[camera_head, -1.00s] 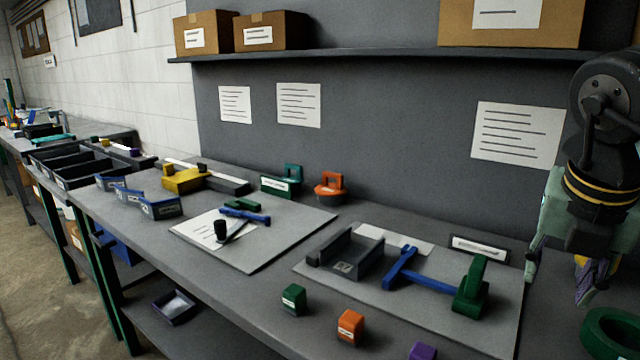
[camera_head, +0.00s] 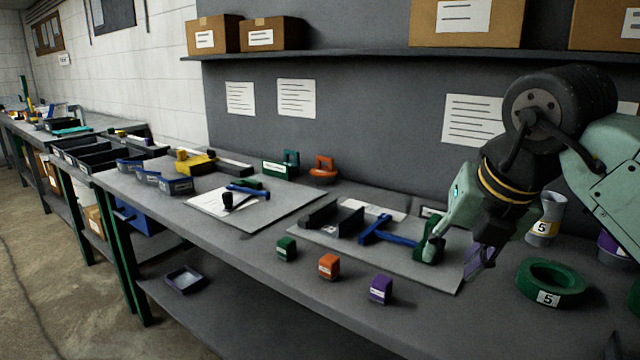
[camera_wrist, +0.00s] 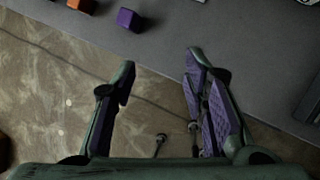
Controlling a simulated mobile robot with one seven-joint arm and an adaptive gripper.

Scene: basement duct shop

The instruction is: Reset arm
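My gripper (camera_head: 460,252) hangs at the right of the head view, in front of the grey mat (camera_head: 445,279) in the picture and partly covering a green block (camera_head: 426,252). In the wrist view my gripper (camera_wrist: 158,82) shows two purple-padded fingers spread apart with nothing between them. Below the fingers lie the bench edge and the floor. A purple block (camera_head: 381,289) stands on the bench near its front edge; it also shows in the wrist view (camera_wrist: 129,19), beyond the fingertips and apart from them.
An orange block (camera_head: 329,266) and a small green block (camera_head: 286,248) stand along the bench front. A blue tool (camera_head: 387,235) lies on the mat. A green ring (camera_head: 553,284) marked 5 and a grey piece (camera_head: 546,220) are at right. A shelf (camera_head: 350,54) with boxes runs above.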

